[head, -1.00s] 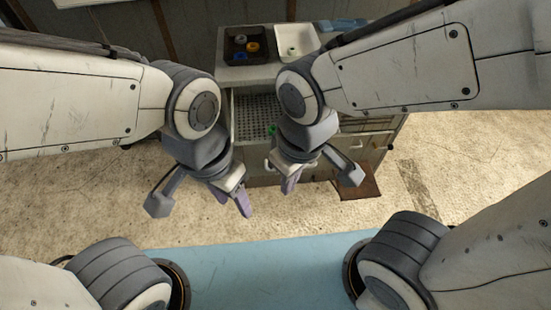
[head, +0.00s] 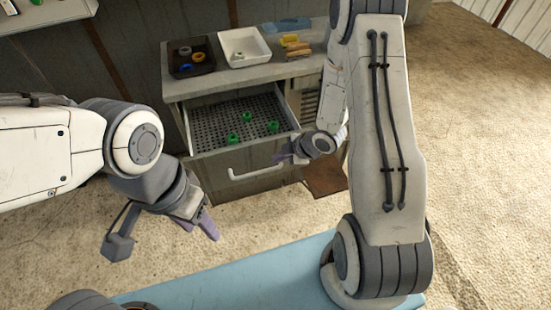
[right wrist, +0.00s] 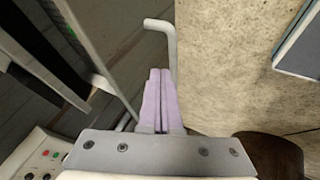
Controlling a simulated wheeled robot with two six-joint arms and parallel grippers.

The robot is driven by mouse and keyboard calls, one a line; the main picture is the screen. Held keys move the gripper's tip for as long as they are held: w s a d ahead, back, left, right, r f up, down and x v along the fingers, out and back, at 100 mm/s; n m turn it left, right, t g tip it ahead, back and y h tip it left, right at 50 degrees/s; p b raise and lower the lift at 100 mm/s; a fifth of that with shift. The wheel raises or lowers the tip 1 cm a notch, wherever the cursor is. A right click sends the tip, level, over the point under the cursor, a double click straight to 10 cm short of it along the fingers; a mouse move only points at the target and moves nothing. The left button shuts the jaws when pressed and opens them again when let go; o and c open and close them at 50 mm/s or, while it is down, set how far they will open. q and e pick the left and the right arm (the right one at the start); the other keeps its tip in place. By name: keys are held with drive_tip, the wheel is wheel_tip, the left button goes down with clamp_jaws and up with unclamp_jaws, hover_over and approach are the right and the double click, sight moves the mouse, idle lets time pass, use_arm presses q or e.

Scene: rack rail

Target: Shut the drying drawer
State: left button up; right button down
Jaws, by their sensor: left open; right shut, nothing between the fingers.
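The drying drawer (head: 203,133) is pulled out of the cabinet in the head view. Its perforated bottom carries three green rings (head: 247,117). A pale bar handle (head: 262,171) is on its front and also shows in the right wrist view (right wrist: 160,25). My right gripper (head: 283,158) is shut and empty by the right end of the drawer front, close to the handle. In the right wrist view its lilac fingers (right wrist: 160,98) overlap part of the handle; I cannot tell whether they touch. My left gripper (head: 197,221) is open and empty, left of and nearer than the drawer.
On the cabinet top (head: 225,77) are a dark tray (head: 180,70) with several rings, a white tray (head: 258,58), yellow and tan pieces (head: 297,46) and a blue item (head: 293,24). A brown panel (head: 325,178) lies right of the drawer. The floor in front is clear.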

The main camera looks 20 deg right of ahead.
drive_tip(key=x, duration=0.8)
drive_tip(key=shift+p, duration=0.35)
use_arm(q)
drive_tip(key=shift+r, duration=0.35)
